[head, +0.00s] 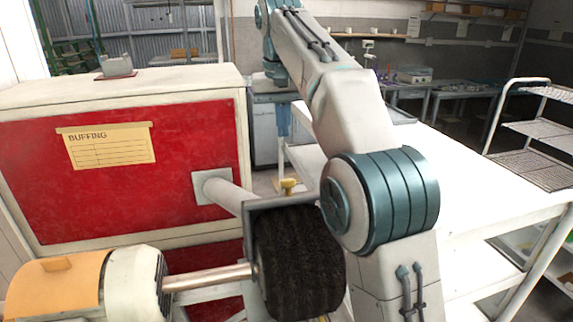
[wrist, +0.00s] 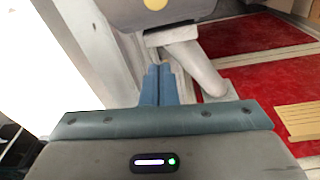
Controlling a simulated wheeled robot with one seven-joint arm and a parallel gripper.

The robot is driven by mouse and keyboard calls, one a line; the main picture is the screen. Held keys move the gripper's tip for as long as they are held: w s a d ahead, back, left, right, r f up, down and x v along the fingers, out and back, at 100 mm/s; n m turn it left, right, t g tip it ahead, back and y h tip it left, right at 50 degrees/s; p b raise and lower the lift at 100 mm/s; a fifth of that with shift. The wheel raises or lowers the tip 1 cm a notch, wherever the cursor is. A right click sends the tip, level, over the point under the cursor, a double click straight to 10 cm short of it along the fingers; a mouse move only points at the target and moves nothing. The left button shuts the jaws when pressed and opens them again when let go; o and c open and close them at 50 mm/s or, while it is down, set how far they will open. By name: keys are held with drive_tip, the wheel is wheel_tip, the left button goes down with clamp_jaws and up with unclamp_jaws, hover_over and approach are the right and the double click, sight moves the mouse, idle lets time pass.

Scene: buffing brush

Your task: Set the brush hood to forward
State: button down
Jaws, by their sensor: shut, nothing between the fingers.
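The black brush wheel (head: 300,262) sits on a shaft in front of the red cabinet in the head view. The grey brush hood (head: 247,225) shows as a plate edge along its top and left side; my arm hides part of that area. A yellow knob (head: 289,186) stands up behind the hood's top edge. In the wrist view the dark grey hood (wrist: 185,14) is at the top, with a round yellow knob (wrist: 155,4) on it. My gripper (head: 283,132) points down above the knob, apart from it. Its blue fingers (wrist: 158,68) are together and empty.
The red cabinet (head: 190,190) with a buffing label (head: 108,146) stands at left. A pale tube (head: 225,193) runs from it to the hood. The motor (head: 133,285) is at lower left. A white table (head: 480,180) lies right of my arm, with a wire rack (head: 545,140) beyond.

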drive_tip(key=shift+f, duration=0.15)
drive_tip(key=f, duration=0.3)
drive_tip(key=f+b, duration=0.1)
drive_tip(key=f, duration=0.2)
drive_tip(key=w+f+b, duration=0.1)
drive_tip(key=f, duration=0.3)
drive_tip(key=shift+d, duration=0.15)
drive_tip(key=s, duration=0.1)
drive_tip(key=s+r, duration=0.1)
drive_tip(key=s, duration=0.1)
drive_tip(key=shift+d+r, duration=0.1)
drive_tip(key=shift+d, duration=0.1)
drive_tip(key=shift+s+p, duration=0.3)
drive_tip(key=shift+s, duration=0.15)
